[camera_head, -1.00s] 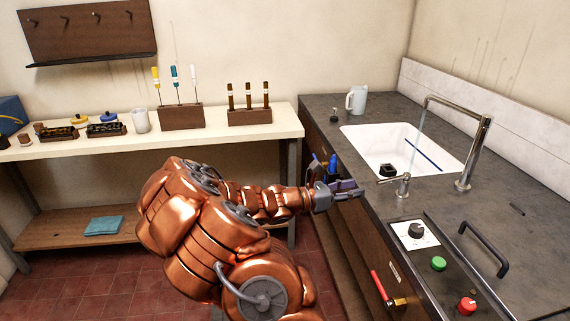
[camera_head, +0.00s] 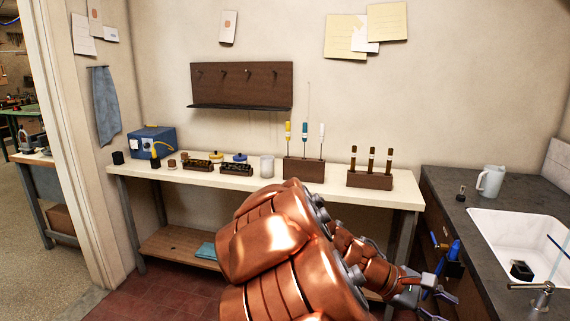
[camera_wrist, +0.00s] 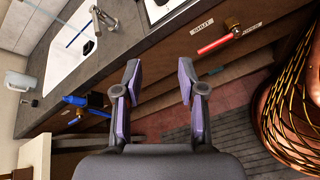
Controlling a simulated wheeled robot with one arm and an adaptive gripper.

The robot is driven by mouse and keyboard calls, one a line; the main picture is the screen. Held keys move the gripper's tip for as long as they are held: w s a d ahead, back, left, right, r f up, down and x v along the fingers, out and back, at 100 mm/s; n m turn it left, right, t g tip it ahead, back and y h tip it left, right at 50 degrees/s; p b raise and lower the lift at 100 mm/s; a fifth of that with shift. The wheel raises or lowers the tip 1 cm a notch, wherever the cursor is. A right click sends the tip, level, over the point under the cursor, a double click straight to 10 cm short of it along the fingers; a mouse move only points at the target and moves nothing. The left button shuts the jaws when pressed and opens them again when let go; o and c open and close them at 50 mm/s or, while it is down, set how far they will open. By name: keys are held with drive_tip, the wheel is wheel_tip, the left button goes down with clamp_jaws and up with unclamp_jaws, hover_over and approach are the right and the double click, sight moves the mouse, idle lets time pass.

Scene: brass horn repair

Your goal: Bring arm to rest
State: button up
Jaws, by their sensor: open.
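My copper arm (camera_head: 275,245) reaches across the lower middle of the head view, in front of the white-topped bench. My gripper (camera_head: 438,297) is at its end, low at the right, beside the front of the dark sink counter. In the wrist view my gripper (camera_wrist: 159,85) shows two purple-padded fingers spread apart with nothing between them. Part of my own copper arm shows at the right edge there.
The sink counter (camera_head: 450,195) with a white sink (camera_head: 500,228) and mug (camera_head: 491,180) stands right. A blue-handled valve (camera_wrist: 85,102) and a red-handled valve (camera_wrist: 213,45) stick out of its front. The bench (camera_head: 225,180) holds tool racks and a blue box (camera_head: 152,142).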

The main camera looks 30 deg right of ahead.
drive_tip(key=a+m+t+y+p, duration=0.1)
drive_tip(key=a+t+y, duration=0.2)
drive_tip(key=a, duration=1.4)
drive_tip(key=w+a+f+m+t+y+p, duration=0.1)
drive_tip(key=a+t+y, duration=0.3)
drive_tip(key=a, duration=1.3)
drive_tip(key=shift+w+a+y+p, duration=0.15)
drive_tip(key=shift+a+y+p, duration=0.25)
drive_tip(key=shift+y, duration=0.5)
drive_tip(key=shift+d, duration=0.15)
